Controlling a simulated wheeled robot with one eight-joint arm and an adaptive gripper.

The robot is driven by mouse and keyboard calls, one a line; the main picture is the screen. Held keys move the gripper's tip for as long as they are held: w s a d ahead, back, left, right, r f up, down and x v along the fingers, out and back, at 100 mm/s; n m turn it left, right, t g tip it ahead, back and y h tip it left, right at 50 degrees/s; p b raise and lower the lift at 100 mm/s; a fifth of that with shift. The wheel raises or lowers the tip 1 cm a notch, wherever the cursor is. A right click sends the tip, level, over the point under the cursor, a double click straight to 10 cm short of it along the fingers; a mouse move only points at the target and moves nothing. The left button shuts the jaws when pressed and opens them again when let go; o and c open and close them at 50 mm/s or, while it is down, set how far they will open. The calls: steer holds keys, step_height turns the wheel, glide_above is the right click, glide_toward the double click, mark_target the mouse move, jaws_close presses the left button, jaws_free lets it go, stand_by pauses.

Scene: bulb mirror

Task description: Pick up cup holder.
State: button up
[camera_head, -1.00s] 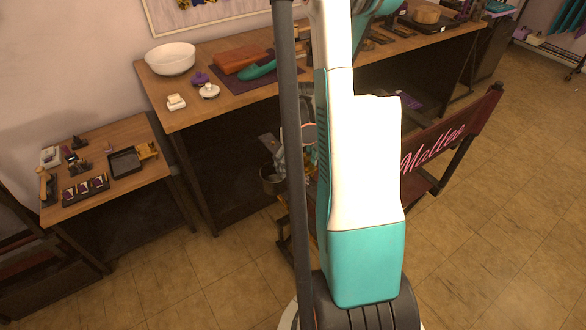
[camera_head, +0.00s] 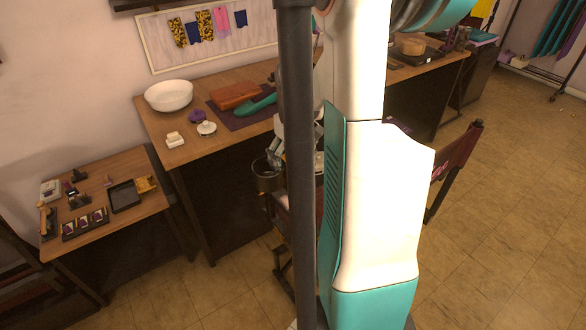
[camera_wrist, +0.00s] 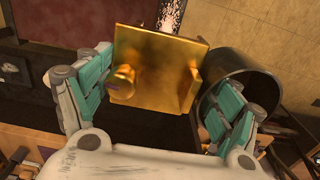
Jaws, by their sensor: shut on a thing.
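The cup holder (camera_wrist: 250,84) is a dark round cup with a shiny golden plate (camera_wrist: 158,65) beside it in the wrist view. My gripper (camera_wrist: 165,72) has its left finger at the left of the golden plate and its right finger across the dark cup's rim. It is shut on the cup holder; the exact contact is partly hidden. In the head view, the dark cup (camera_head: 267,179) hangs left of my dark column, below the worktable's top. Most of my gripper there is hidden behind the column and arm.
A long worktable (camera_head: 155,121) carries a white bowl (camera_head: 168,96), an orange object (camera_head: 234,95) and a purple mat. A lower table (camera_head: 150,208) stands at left with a black tray (camera_head: 125,195). A folding chair (camera_head: 460,155) is partly hidden behind my arm. Floor at right is clear.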

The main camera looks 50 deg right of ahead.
mark_target(292, 161)
steer(key=shift+r+p, duration=2)
steer(key=shift+r, duration=1.6)
